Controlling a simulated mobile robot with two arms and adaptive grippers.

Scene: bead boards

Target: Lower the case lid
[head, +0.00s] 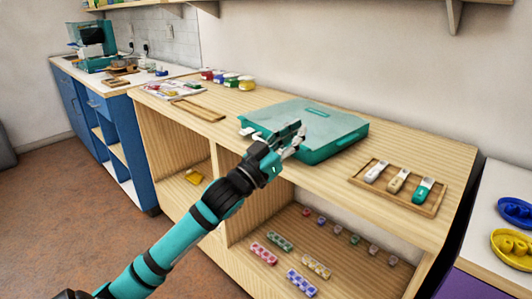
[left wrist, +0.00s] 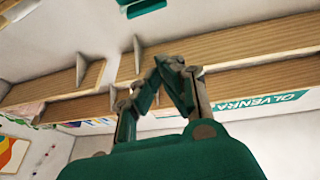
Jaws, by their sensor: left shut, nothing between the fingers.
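The teal case (head: 325,124) lies on the wooden counter, its pale teal lid (head: 290,115) lying flat over it. A darker teal strip shows on the lid towards the back, and a white latch-like part shows at the left front corner. My left gripper (head: 297,136) is at the front edge of the case, its fingers hiding part of the edge; I cannot tell whether they touch it. Its fingers are shut and empty, as the left wrist view (left wrist: 171,64) shows. The case is not in that view. My right gripper is not in view.
A wooden tray (head: 429,208) with three scoop-like items stands right of the case. Jars (head: 246,82) and a board with small pieces stand at the back left. Bead strips (head: 301,283) lie on the shelf below. Wall shelves (left wrist: 250,50) are overhead.

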